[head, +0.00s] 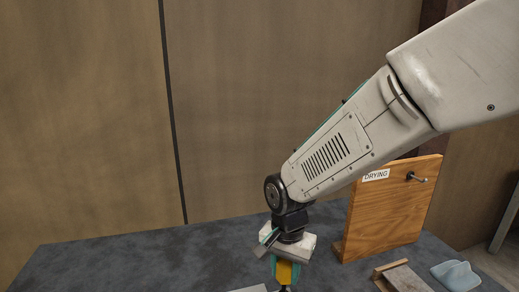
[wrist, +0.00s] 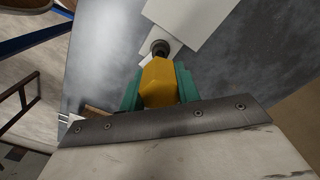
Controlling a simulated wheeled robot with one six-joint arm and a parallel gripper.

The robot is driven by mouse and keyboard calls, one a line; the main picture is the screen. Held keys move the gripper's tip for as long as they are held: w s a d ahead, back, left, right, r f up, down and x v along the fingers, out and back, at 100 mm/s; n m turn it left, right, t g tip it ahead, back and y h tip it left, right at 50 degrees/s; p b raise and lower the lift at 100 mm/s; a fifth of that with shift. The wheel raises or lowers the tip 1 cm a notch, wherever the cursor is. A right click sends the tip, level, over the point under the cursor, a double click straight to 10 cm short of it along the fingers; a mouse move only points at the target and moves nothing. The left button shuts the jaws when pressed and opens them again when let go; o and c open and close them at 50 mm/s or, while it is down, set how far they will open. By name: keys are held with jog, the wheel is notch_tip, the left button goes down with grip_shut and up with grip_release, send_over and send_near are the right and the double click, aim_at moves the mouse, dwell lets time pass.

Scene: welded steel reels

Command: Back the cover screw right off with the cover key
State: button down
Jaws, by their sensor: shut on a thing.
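My gripper (head: 286,270) is low over the dark table near the bottom edge of the head view. Its teal fingers are shut on a yellow handle, which I take to be the cover key (head: 284,272). In the wrist view the yellow key (wrist: 160,84) sits between the teal fingers of my gripper (wrist: 160,88). The key's dark round end (wrist: 160,48) lies over or against a pale flat plate (wrist: 190,18). The cover screw cannot be made out, and I cannot tell whether the key's end is on it.
A wooden board (head: 388,217) labelled DRYING, with a dark peg (head: 416,178), stands upright at right. In front of it are a wood-edged grey block (head: 405,279) and a crumpled blue cloth (head: 456,276). The dark table (head: 130,262) is clear at left.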

jog(key=shift+r, duration=0.45)
jog(key=shift+r, duration=5.5)
